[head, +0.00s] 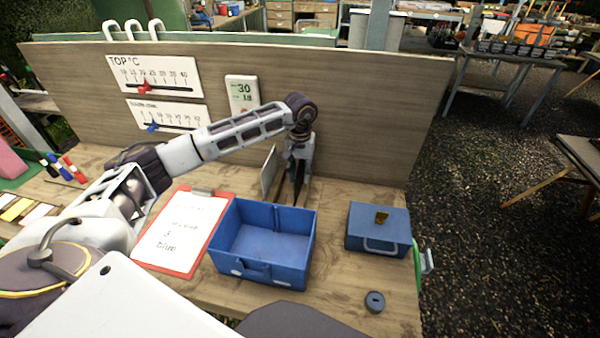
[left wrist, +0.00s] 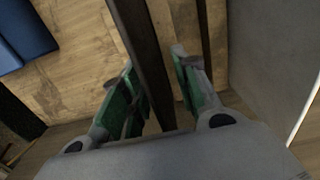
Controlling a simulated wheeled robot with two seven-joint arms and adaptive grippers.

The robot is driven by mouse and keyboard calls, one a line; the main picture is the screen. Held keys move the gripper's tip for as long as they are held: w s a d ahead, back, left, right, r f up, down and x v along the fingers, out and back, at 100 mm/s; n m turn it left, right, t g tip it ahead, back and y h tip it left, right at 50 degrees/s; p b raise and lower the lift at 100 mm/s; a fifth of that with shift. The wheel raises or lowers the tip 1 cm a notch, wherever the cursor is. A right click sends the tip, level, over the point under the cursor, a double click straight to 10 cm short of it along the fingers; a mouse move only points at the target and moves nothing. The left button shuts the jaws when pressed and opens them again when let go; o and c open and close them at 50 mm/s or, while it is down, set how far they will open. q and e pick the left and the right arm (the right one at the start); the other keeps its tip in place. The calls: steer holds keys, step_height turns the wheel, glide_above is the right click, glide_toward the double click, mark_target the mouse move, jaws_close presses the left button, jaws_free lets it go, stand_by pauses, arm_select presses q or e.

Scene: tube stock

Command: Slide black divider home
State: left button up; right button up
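The black divider (head: 299,182) is a thin dark upright strip under my left gripper (head: 298,160), behind the blue open tray. In the left wrist view the divider (left wrist: 146,60) runs between the two green-padded fingers of my left gripper (left wrist: 158,85). A gap shows between the divider and the right finger; the left finger lies close beside it, and I cannot tell if they touch. The fingers look open around it. The divider's lower end is hard to make out. My right gripper is not in view.
A pale upright panel (head: 268,172) stands close left of my left gripper, below the wooden backboard (head: 360,120). The blue tray (head: 262,270) is empty. A red clipboard (head: 139,262), closed blue box (head: 365,243) and dark ring (head: 375,302) lie around it. Bare tabletop (head: 335,270) shows between tray and box.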

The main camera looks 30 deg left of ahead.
arm_select(q)
steer(key=shift+r, duration=5.95)
